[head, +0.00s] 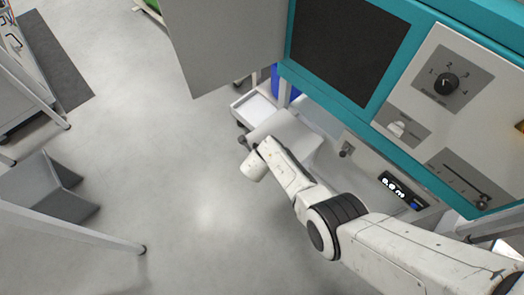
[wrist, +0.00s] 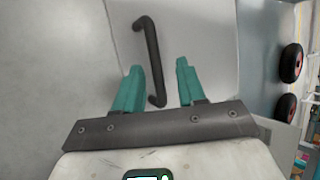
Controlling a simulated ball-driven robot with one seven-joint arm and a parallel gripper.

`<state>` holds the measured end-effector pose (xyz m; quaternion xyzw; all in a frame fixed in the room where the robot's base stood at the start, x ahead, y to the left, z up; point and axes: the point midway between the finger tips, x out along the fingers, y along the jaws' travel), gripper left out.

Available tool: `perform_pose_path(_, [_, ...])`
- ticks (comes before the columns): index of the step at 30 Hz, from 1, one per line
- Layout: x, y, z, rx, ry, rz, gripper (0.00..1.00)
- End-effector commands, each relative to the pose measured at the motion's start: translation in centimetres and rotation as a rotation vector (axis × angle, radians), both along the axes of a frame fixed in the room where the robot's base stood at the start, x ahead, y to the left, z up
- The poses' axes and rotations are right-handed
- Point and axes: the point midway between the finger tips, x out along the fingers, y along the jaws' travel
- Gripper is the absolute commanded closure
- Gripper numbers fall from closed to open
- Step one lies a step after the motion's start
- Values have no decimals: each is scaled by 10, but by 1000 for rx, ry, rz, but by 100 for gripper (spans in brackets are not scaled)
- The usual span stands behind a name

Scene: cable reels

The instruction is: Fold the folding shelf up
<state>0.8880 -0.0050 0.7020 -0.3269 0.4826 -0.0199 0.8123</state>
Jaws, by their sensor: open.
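A pale grey panel with a dark bar handle, which looks like the folding shelf (wrist: 205,30), fills the upper middle of the wrist view. The handle (wrist: 150,50) runs up and down the picture. My gripper (wrist: 159,67) is open, its two teal fingers on either side of the handle as seen in the picture. I cannot tell whether the fingers touch the panel or handle. The fingers cannot be made out there.
The teal-framed cabinet (head: 398,72) with dials and a dark screen stands at the right. A grey door panel (head: 225,40) hangs at the top. A white tray (head: 258,108) is near the shelf. A grey angled piece (head: 50,190) stands at left. The middle floor is clear.

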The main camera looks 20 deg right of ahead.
Motion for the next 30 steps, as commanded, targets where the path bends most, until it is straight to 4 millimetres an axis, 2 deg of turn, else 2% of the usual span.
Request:
perform_pose_path(1, [-6, 3, 13, 0, 0, 1, 60])
perform_pose_path(3, [-12, 6, 19, -1, 0, 1, 60])
perform_pose_path(5, [-12, 6, 15, -2, -3, -3, 60])
perform_pose_path(21, [-34, 21, 51, -1, -2, -1, 60])
perform_pose_path(30, [-37, 22, 54, -1, 0, -2, 60])
